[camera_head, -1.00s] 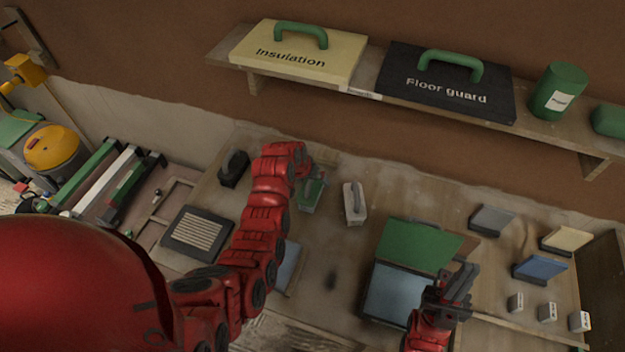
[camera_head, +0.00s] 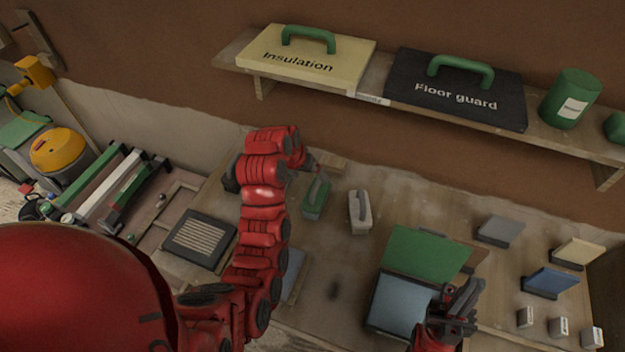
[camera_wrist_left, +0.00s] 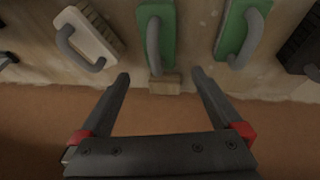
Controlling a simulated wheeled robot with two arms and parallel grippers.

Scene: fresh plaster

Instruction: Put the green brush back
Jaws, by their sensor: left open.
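A green brush (camera_head: 316,198) with a handle on top lies on the table, left of a white brush (camera_head: 360,212). My left gripper (camera_head: 312,166) is just beyond it, partly hidden by my red arm. In the left wrist view, the left gripper (camera_wrist_left: 160,76) is open with nothing between its fingers. That view shows a green piece with a grey handle (camera_wrist_left: 156,38) beyond the fingertips, and a second green one (camera_wrist_left: 240,30) to its right. The second is hidden by my arm in the head view. My right gripper (camera_head: 460,302) is beside a blue-grey panel; its fingers are unclear.
A small wooden block (camera_wrist_left: 165,84) lies just beyond the open fingers. A green panel (camera_head: 428,254) and blue-grey panel (camera_head: 398,305) stand by the right gripper. A shelf (camera_head: 370,97) with Insulation and Floor guard cases overhangs the back.

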